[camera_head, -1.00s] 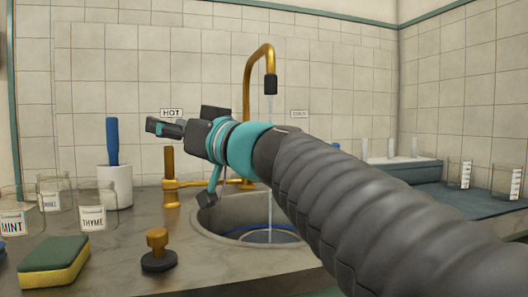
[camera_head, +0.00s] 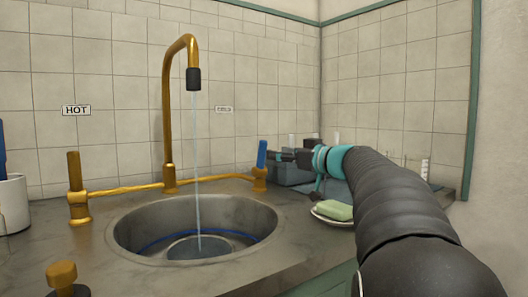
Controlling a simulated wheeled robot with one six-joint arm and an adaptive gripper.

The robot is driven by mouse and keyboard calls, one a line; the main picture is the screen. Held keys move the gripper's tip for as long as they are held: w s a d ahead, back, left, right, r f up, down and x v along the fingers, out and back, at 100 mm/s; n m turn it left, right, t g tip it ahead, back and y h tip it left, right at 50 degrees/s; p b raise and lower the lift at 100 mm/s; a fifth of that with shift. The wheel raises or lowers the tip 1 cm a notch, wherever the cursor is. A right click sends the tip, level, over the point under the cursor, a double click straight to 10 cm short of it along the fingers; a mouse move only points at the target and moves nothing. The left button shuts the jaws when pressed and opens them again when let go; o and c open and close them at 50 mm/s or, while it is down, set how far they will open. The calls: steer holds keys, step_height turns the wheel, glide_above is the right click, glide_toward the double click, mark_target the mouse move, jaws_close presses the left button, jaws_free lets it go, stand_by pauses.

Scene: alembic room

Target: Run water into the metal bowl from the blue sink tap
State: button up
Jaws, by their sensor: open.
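The blue tap handle (camera_head: 262,155) stands upright on the right end of the brass tap pipe. My gripper (camera_head: 279,156) is open just right of the handle, pointing left at it; I cannot tell whether they touch. A thin stream of water (camera_head: 197,150) runs from the black-tipped spout (camera_head: 193,78) down into the sink (camera_head: 125,228). A round grey metal shape, seemingly the metal bowl (camera_head: 185,250), sits low in the sink under the stream. The sink's front rim partly hides it, and its water level cannot be made out.
The brass hot tap handle (camera_head: 74,171) stands at left under a HOT sign (camera_head: 76,110). A green soap bar (camera_head: 334,210) lies on a white dish right of the sink, below my arm. A brass knob (camera_head: 62,275) is at front left. Tiled walls close the back.

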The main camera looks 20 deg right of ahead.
steer(key=p, duration=0.2)
glide_above(262, 169)
stand_by(0.4)
jaws_close()
